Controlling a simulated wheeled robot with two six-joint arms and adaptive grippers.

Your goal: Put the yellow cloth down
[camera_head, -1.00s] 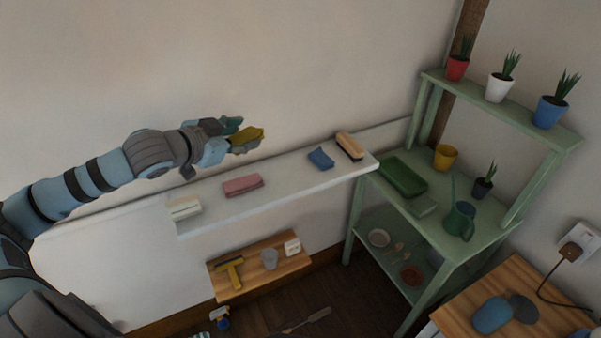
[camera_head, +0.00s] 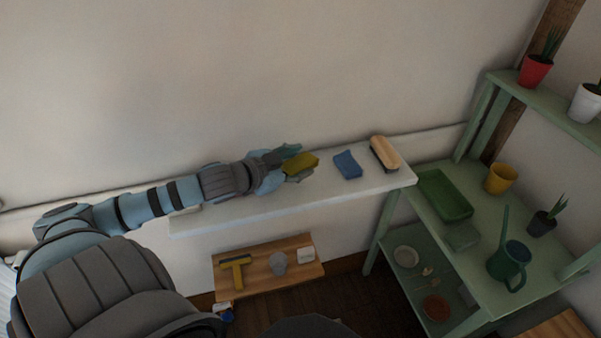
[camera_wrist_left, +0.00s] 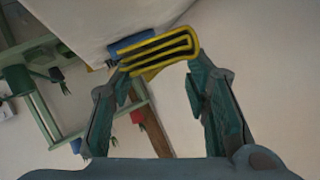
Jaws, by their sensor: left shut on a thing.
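The yellow cloth (camera_head: 301,164) is folded and sits in the fingers of my left gripper (camera_head: 290,162), over the white wall shelf (camera_head: 340,188). In the left wrist view the folded cloth (camera_wrist_left: 160,52) shows its layered edge between the fingertips of the left gripper (camera_wrist_left: 160,78). I cannot tell whether the cloth touches the shelf. A blue cloth (camera_head: 348,165) lies on the shelf just right of it. My right gripper is not in view.
A wooden brush (camera_head: 385,153) lies at the shelf's right end. The pink cloth is hidden behind my left arm. Below is a small wooden shelf (camera_head: 305,273) with a yellow squeegee (camera_head: 236,268) and a cup (camera_head: 278,263). A green rack (camera_head: 480,230) stands right.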

